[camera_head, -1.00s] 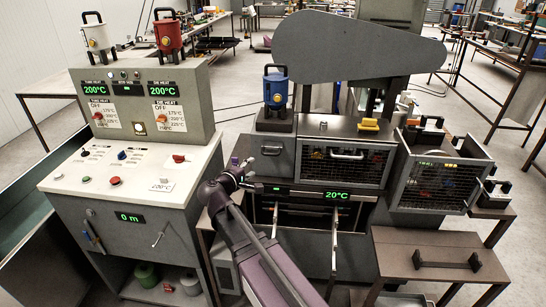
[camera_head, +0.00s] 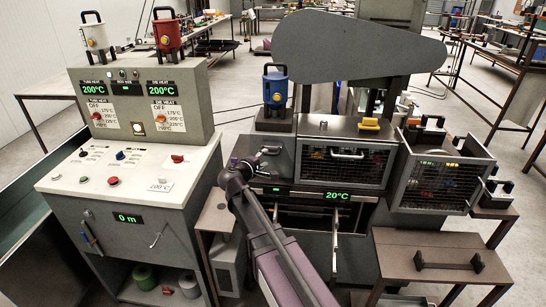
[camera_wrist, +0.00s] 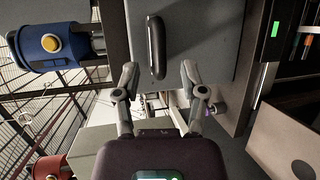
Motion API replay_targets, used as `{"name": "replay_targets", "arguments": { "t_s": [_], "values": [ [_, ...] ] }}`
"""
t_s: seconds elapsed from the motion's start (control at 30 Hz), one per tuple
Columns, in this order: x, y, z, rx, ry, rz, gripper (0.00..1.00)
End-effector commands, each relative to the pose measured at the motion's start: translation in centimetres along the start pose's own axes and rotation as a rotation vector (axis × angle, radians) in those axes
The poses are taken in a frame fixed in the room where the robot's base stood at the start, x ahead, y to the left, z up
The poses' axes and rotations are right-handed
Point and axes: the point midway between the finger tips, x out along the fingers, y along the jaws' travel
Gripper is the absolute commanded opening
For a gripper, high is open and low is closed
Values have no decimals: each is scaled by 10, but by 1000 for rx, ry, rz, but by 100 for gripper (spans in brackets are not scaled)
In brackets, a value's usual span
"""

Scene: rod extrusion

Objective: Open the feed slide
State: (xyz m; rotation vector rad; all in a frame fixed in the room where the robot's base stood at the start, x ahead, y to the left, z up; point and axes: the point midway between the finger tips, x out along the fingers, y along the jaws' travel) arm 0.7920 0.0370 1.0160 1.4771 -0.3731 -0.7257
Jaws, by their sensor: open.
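A grey panel (camera_head: 288,148) with a bar handle (camera_head: 270,151) sits below the blue canister on the machine. It is likely the feed slide, but no label shows. In the wrist view the dark handle (camera_wrist: 155,47) stands out from the flat grey panel (camera_wrist: 205,35). My gripper (camera_wrist: 160,76) is open and empty. Its fingertips are spread to either side of the line of the handle, just short of its near end, and seem apart from it. In the head view my gripper (camera_head: 250,168) is beside the panel's lower left and partly hides it.
The blue canister (camera_head: 275,88) stands on top of the machine, above the panel. A mesh guard (camera_head: 345,165) with its own handle is to the right. The control console (camera_head: 120,185) stands to the left. A small brown table (camera_head: 440,255) is at the lower right.

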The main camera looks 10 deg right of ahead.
Motion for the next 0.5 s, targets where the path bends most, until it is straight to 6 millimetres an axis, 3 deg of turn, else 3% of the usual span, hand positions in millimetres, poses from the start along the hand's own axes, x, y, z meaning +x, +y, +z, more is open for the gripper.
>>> {"name": "replay_targets", "arguments": {
  "t_s": [0.2,0.5],
  "values": [
    [32,-1,-1,1,-2,0,54],
    [49,0,0,1,0,0,54]
  ]
}}
